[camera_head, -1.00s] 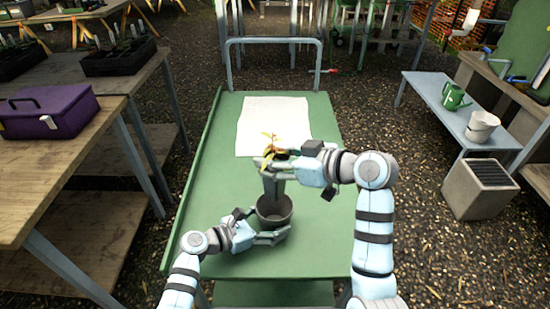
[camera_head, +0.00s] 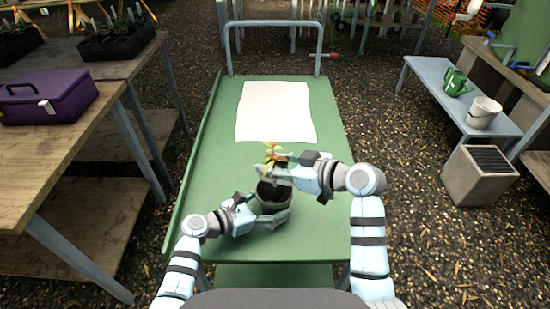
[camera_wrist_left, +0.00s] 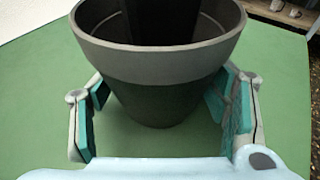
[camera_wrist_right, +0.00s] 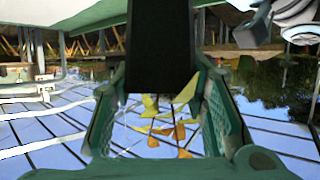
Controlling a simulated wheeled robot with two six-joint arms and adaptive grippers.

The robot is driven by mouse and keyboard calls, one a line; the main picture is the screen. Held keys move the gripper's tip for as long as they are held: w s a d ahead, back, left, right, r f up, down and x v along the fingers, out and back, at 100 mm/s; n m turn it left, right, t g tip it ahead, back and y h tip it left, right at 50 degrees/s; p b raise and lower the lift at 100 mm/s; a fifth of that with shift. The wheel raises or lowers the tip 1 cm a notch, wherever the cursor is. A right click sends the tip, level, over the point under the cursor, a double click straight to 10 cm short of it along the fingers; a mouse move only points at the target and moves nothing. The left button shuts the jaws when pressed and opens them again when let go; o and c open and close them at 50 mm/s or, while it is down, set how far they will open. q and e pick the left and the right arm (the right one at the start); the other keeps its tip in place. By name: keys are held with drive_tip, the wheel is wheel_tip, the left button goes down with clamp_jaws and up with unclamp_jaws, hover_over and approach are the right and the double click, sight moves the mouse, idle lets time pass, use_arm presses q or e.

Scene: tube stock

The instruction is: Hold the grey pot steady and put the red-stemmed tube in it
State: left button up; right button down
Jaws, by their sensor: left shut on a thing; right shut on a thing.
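The grey pot (camera_head: 272,200) stands on the green cart top, its mouth up. My left gripper (camera_head: 268,219) is shut around its sides; in the left wrist view a finger shows on each side of the pot (camera_wrist_left: 160,100). My right gripper (camera_head: 272,179) is shut on the dark tube (camera_wrist_right: 160,45), directly over the pot.
A white sheet (camera_head: 276,110) lies on the green cart (camera_head: 215,180) behind the pot. A wooden bench with a purple toolbox (camera_head: 48,98) is at left. A bench with a green watering can (camera_head: 456,82) and white bucket (camera_head: 483,112) is at right. The cart's right side is clear.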

drive_tip(key=shift+f, duration=3.25)
drive_tip(key=c, duration=0.9)
unclamp_jaws()
drive_tip(key=shift+o, duration=0.2)
use_arm(q)
drive_tip(key=o, duration=0.9)
drive_tip(key=shift+o, duration=0.2)
use_arm(e)
drive_tip(key=v, duration=1.2)
